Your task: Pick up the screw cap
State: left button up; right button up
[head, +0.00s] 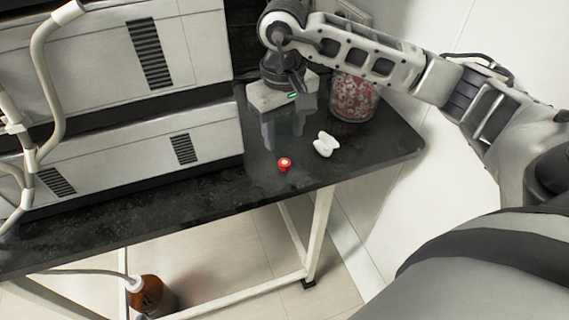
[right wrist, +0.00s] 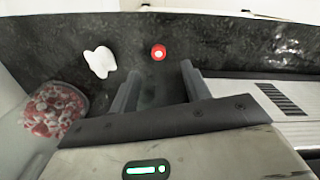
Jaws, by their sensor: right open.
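The screw cap is a small red cap (head: 285,165) with a pale centre, lying on the black bench top near its front edge. In the right wrist view the red cap (right wrist: 158,53) shows just beyond the gap between the fingertips. My right gripper (head: 284,138) points down over the bench behind the cap, apart from it. In the right wrist view the fingers of my right gripper (right wrist: 161,72) are spread with nothing between them. My left gripper is not in view.
A white spool-like piece (head: 326,144) lies right of the cap; it also shows in the wrist view (right wrist: 100,62). A clear jar of red and white bits (head: 353,98) stands behind it. Grey instruments (head: 120,150) fill the left. An amber bottle (head: 147,293) stands below the bench (head: 210,196).

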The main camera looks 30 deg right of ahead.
aim_at(284, 162)
jog(key=f, duration=0.8)
jog(key=shift+w+d, duration=0.15)
jog(key=shift+w, duration=0.05)
grip_shut()
